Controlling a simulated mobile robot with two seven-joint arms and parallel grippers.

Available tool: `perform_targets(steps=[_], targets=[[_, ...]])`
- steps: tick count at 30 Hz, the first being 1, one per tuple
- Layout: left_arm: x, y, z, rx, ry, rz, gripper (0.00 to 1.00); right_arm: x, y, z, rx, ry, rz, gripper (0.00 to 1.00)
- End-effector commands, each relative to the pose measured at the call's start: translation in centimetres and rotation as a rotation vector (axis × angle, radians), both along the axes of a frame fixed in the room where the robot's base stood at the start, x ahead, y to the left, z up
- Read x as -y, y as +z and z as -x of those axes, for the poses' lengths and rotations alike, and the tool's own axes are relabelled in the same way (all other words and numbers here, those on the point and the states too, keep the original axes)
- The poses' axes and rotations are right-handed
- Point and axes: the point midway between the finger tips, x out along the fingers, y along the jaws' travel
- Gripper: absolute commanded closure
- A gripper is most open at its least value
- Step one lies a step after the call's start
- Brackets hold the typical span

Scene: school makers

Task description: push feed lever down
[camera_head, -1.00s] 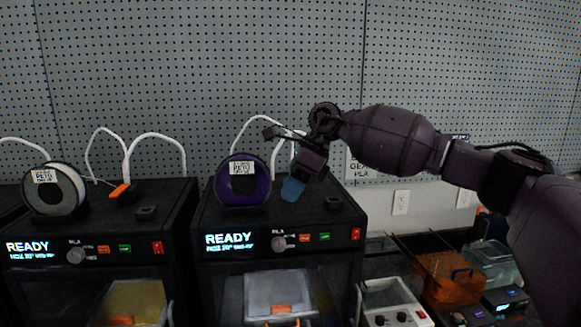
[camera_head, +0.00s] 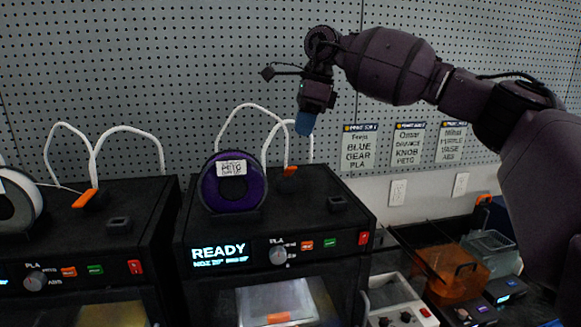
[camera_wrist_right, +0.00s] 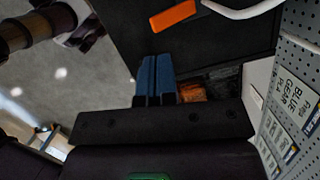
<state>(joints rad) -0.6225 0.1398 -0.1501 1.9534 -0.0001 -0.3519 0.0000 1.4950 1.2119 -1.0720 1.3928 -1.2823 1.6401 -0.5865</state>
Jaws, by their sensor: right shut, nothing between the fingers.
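The orange feed lever (camera_head: 290,171) sits on top of the right-hand black printer (camera_head: 320,190), behind the purple spool (camera_head: 234,182), where a white tube meets the lid. It also shows in the right wrist view (camera_wrist_right: 173,16), beyond my fingertips. My right gripper (camera_head: 305,124) has blue fingers pointing down, closed together and empty, above the lever and apart from it. The closed fingers also show in the right wrist view (camera_wrist_right: 157,78). Another orange lever (camera_head: 86,198) is on the left-hand printer. My left gripper is not in view.
White tubes (camera_head: 243,108) arch up from the printers near the pegboard (camera_head: 220,60). A small black block (camera_head: 337,203) stands on the lid to the right. Paper labels (camera_head: 359,147) hang on the wall. An orange bin (camera_head: 450,278) and a white box (camera_head: 392,302) are at lower right.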

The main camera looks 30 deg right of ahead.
Motion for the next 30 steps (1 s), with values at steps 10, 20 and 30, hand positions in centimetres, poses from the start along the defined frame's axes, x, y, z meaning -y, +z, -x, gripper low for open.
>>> perform_targets(steps=[10, 20, 30], targets=[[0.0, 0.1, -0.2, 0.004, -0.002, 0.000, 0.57, -0.4, -1.6, -0.1, -0.002, 0.001, 0.001, 1.00], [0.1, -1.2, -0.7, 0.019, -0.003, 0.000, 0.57, -1.2, -5.4, -0.5, -0.001, 0.001, 0.000, 1.00], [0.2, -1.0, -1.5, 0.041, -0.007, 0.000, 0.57, -1.6, -6.9, -0.7, 0.000, 0.000, -0.001, 1.00]])
